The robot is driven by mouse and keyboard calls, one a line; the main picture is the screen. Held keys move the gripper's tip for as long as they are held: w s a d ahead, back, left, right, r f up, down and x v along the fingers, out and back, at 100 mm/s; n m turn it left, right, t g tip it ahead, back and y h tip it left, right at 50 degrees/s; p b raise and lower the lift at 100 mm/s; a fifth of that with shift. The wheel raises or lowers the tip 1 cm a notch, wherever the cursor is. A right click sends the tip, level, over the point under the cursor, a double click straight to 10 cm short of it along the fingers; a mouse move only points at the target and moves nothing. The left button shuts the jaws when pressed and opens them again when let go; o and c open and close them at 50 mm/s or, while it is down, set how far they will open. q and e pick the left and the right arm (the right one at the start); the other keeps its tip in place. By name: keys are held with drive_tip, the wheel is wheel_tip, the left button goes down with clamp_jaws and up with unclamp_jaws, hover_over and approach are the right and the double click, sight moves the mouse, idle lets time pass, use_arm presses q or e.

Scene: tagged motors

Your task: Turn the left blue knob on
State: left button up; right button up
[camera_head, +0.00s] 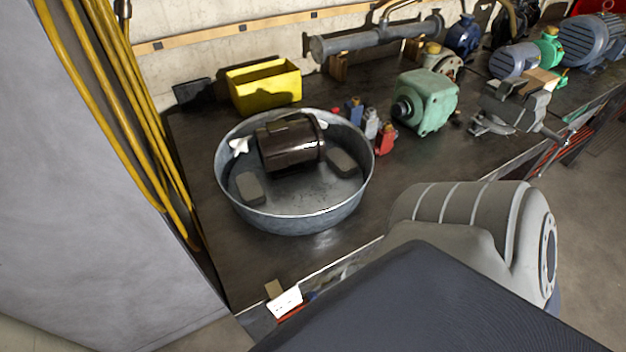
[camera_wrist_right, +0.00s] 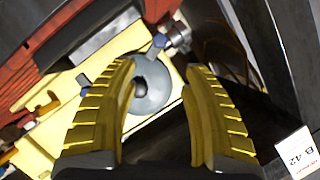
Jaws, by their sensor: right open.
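No blue knob can be told for certain. In the right wrist view a small blue-grey part (camera_wrist_right: 160,40) shows beyond the fingertips, beside a metal fitting (camera_wrist_right: 178,34). Another small bluish part (camera_wrist_right: 83,80) lies left of the fingers. My right gripper (camera_wrist_right: 158,75) has two yellow ribbed fingers, spread apart with nothing held between them. Beyond them is a round grey disc (camera_wrist_right: 153,92) with a dark centre, on a yellow surface (camera_wrist_right: 122,45). The head view does not show the right gripper's fingers. My left gripper is not in view.
In the head view a metal tub (camera_head: 300,220) holds a dark brown motor (camera_head: 290,145). A yellow bin (camera_head: 264,88), a green gearbox (camera_head: 428,102) and small bottles (camera_head: 385,138) stand on the dark bench (camera_head: 190,160). A white tag (camera_head: 285,302) is at the front edge; a B-42 tag (camera_wrist_right: 298,155) shows at wrist.

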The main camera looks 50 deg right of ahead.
drive_tip(key=x, duration=1.5)
drive_tip(key=shift+f, duration=0.1)
clamp_jaws()
